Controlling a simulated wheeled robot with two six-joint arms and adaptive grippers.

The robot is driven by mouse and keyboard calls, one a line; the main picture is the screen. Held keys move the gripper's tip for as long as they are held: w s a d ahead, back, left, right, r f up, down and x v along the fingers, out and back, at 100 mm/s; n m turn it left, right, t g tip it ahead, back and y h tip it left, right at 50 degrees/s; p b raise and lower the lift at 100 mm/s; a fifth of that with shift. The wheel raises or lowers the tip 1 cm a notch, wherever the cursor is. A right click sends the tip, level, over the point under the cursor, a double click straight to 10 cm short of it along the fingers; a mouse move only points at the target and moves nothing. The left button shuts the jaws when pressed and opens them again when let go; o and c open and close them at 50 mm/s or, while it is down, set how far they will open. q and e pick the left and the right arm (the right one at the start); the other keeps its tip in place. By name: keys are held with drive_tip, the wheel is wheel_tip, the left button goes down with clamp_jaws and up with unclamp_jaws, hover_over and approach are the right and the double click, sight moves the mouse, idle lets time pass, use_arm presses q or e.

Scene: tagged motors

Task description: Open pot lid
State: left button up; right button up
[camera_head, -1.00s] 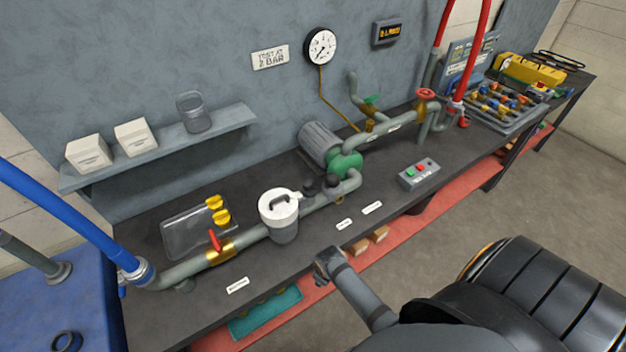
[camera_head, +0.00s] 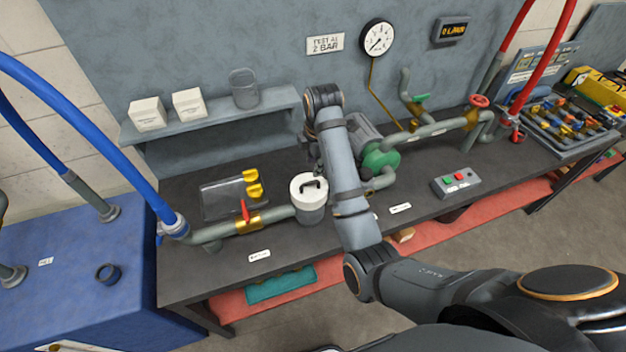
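The pot (camera_head: 311,215) is a grey cylinder in the pipe line on the dark bench, near the middle of the view. Its white lid (camera_head: 300,196) with a dark handle (camera_head: 311,184) sits on top. My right arm reaches up from the lower right and bends over beside the pot. My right gripper (camera_head: 318,168) hangs down just behind and above the lid, small, dark and partly hidden by the arm; its finger opening cannot be made out. I cannot tell whether it touches the handle. My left gripper is out of view.
A red-handled valve (camera_head: 245,211) and a clear tray (camera_head: 220,199) with yellow pieces lie left of the pot. A green pump (camera_head: 381,160) stands to the right, partly behind my arm. A shelf (camera_head: 215,123) with boxes and a jar is behind.

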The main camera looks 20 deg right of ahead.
sight(312, 182)
drive_tip(key=f, duration=0.2)
drive_tip(key=w+f+p, duration=0.1)
drive_tip(key=f, duration=0.2)
drive_tip(key=f+p, duration=0.1)
drive_tip(key=f, duration=0.1)
drive_tip(key=shift+w+f, duration=0.35)
drive_tip(key=shift+f, duration=0.05)
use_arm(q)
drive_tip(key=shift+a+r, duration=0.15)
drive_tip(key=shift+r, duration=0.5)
use_arm(e)
drive_tip(key=shift+w+f, duration=0.1)
drive_tip(key=shift+f, duration=0.4)
clamp_jaws()
